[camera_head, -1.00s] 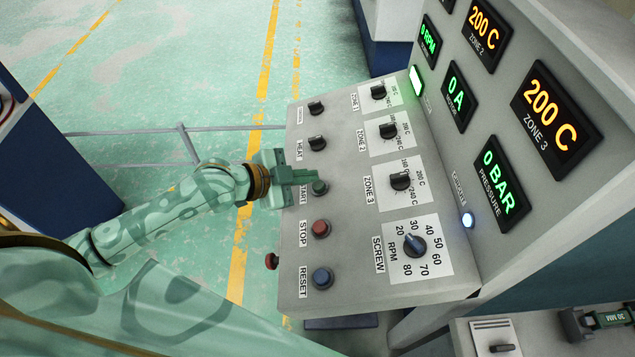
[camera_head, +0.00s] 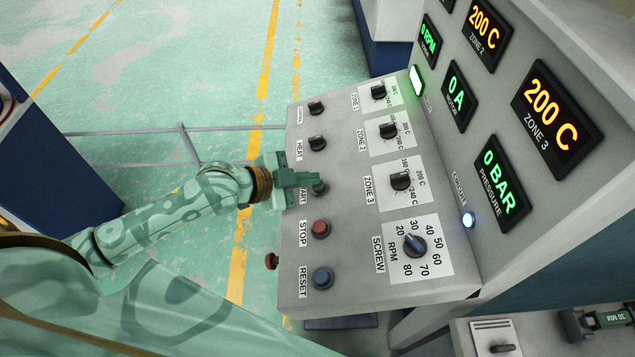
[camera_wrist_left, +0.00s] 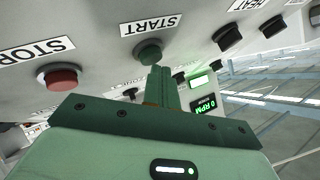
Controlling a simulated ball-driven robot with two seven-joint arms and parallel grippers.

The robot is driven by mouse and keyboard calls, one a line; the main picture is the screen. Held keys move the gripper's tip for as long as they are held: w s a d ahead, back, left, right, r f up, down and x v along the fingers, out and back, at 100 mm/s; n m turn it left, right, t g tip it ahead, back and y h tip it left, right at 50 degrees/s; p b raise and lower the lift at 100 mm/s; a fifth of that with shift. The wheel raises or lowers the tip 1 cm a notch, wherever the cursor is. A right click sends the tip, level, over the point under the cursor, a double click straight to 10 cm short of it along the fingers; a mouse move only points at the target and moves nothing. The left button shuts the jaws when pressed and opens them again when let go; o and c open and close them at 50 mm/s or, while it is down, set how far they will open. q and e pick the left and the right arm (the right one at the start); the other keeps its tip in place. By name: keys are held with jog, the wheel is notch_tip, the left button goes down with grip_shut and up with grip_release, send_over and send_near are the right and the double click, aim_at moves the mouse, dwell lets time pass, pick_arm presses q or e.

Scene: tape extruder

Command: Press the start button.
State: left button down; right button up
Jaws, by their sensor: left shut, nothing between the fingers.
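The green start button (camera_head: 320,187) sits on the sloped grey control panel, above the red stop button (camera_head: 320,228). The left gripper (camera_head: 311,178) is shut and empty, with its fingertips right at the start button and partly covering it and its label in the head view. In the left wrist view the start button (camera_wrist_left: 149,52) shows just beyond the shut fingers (camera_wrist_left: 158,72), under the START label. I cannot tell whether the fingertips touch the button. The right gripper is not in view.
The blue reset button (camera_head: 322,278) is lower on the panel, and a red knob (camera_head: 271,261) juts from its left edge. Heat (camera_head: 317,143) and zone knobs lie above and to the right. Displays show 200 C, 0 RPM, 0 A and 0 BAR. Open floor lies left of the panel.

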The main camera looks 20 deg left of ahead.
pick_arm(q)
jog(key=shift+d+f, duration=0.15)
jog(key=shift+f, duration=0.35)
dwell(0.6)
jog(key=shift+s+a+r+p, duration=0.1)
jog(key=shift+a+r+p, duration=0.05)
jog(key=shift+r+p, duration=0.3)
jog(key=shift+a+r+p, duration=0.15)
jog(key=shift+r+p, duration=0.15)
jog(key=shift+r, duration=0.2)
jog(key=r+p, duration=0.1)
jog(key=a+r+p, duration=0.1)
jog(key=r+p, duration=0.2)
jog(key=shift+s+a+r, duration=0.25)
jog(key=shift+s+r, duration=0.05)
jog(key=shift+s, duration=0.05)
dwell(0.4)
